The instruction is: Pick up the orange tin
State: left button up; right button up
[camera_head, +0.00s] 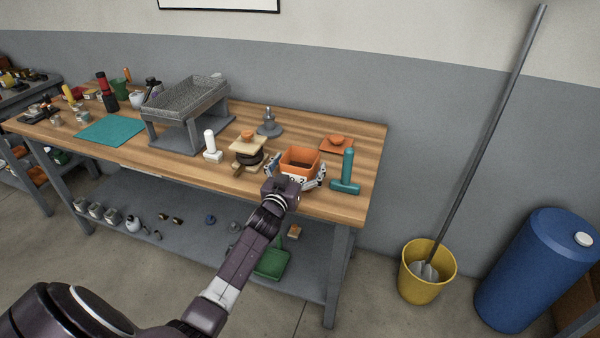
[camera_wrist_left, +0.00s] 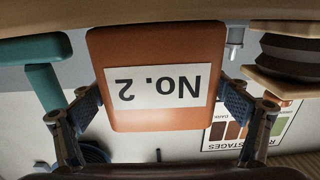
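The orange tin (camera_head: 299,155) is square and open-topped, with dark contents, and stands upright near the right front of the wooden workbench. In the left wrist view the orange tin (camera_wrist_left: 156,50) shows upside down, with a white "No. 2" label facing the camera. My left gripper (camera_head: 296,171) is at the tin's front, with one finger on each side of it. In the wrist view the fingers of my left gripper (camera_wrist_left: 162,105) are spread, their pads close beside the tin's side walls. Contact is hard to tell. My right gripper is not in view.
An orange lid with knob (camera_head: 337,145) lies behind.

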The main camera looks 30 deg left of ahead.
pick_arm(q)
jog(key=c, duration=1.2)
jog(key=shift+c, duration=0.2)
